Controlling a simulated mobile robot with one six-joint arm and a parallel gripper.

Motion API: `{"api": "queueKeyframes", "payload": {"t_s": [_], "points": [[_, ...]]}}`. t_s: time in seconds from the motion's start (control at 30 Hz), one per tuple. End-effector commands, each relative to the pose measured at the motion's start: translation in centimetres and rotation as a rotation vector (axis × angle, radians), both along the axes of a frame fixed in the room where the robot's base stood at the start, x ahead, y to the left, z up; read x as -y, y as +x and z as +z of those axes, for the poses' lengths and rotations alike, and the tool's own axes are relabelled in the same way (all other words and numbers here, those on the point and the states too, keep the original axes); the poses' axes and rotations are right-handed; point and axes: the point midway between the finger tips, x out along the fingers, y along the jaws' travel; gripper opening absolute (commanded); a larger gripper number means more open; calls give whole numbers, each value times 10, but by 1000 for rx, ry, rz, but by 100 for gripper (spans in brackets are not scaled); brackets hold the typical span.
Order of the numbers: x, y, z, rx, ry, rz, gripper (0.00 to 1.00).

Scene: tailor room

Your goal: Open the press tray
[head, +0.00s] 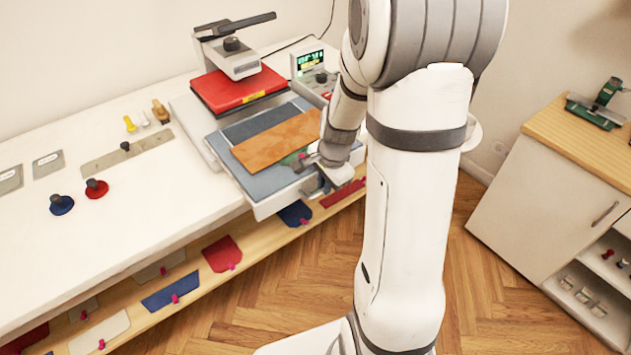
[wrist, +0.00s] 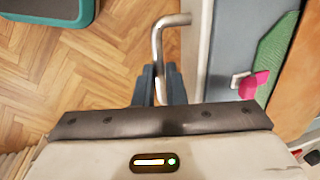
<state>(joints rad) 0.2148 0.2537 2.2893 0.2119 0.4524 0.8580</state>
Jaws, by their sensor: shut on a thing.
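The press has a red upper plate (head: 238,90) and a black-handled lever. Its tray, with a white front wall (head: 285,198), stands out in front of the plate and past the table's front edge. A blue-grey pad (head: 258,122) and a brown-orange piece (head: 280,138) lie on it. My gripper (head: 312,162) is at the tray's front right. In the wrist view, my gripper (wrist: 160,82) is shut on the bent metal tray handle (wrist: 158,42). The tray's side (wrist: 195,55) runs beside the fingers. My arm hides part of the tray's right side in the head view.
A green piece (wrist: 278,52) with a pink-tabbed clip (wrist: 252,85) lies by the brown-orange piece. A control box (head: 310,65) stands behind the tray. The shelf below holds several coloured pieces (head: 222,253). A cabinet (head: 545,200) stands right; the floor (head: 500,300) between is clear.

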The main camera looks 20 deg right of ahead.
Motion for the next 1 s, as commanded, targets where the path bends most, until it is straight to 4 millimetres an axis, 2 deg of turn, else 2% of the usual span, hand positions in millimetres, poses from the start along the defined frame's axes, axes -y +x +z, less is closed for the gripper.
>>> {"api": "queueKeyframes", "payload": {"t_s": [0.53,0.57,0.8,1.0], "points": [[0,-3,1,6,-2,6,0],[0,-2,1,6,-2,6,13],[-1,-3,1,4,-1,8,33],[-1,-3,1,4,-2,9,33]]}}
